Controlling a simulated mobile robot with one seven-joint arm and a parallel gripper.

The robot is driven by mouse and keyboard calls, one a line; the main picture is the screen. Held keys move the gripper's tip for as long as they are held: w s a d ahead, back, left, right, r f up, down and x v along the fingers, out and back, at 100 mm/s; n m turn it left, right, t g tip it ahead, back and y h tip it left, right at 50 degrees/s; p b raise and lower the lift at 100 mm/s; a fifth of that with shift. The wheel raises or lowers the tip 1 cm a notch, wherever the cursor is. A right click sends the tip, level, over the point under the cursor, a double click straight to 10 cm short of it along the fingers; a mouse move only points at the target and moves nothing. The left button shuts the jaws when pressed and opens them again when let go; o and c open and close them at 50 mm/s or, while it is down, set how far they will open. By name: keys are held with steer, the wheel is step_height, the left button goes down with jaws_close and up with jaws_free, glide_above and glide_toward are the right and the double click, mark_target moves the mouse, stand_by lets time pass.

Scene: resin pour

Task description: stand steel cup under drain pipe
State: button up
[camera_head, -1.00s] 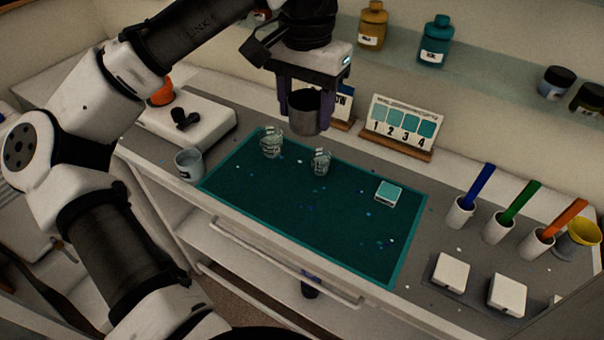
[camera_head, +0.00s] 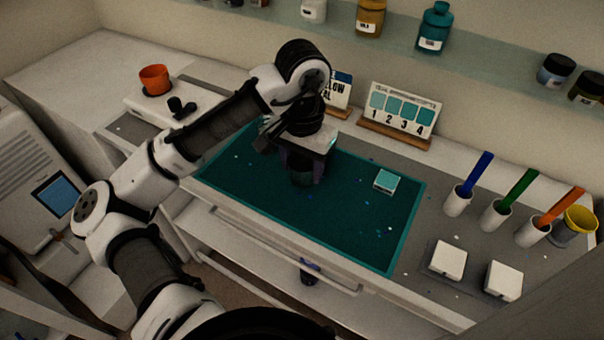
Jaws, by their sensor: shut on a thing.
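My gripper (camera_head: 304,176) is over the teal mat (camera_head: 350,225), pointing down. It is shut on the steel cup (camera_head: 302,179), which shows only as a dark rounded shape between the fingers. The cup looks low over the mat; I cannot tell if it touches. I cannot make out a drain pipe for certain. A small dark object with a blue part (camera_head: 309,275) shows below the bench's front edge, by the rail.
A small teal-topped block (camera_head: 387,181) lies on the mat. An orange cup (camera_head: 155,79) stands on a white device at the back left. Colour-handled tools in white holders (camera_head: 496,212) and two white blocks (camera_head: 449,260) are at right.

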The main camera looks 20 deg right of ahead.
mark_target(302, 177)
steer(key=shift+f, duration=1.75)
steer(key=shift+f, duration=0.2)
steer(key=o, duration=1)
steer(key=shift+c, duration=0.2)
steer(key=shift+r, duration=0.1)
step_height(302, 177, up, 12)
steer(key=shift+r, duration=0.15)
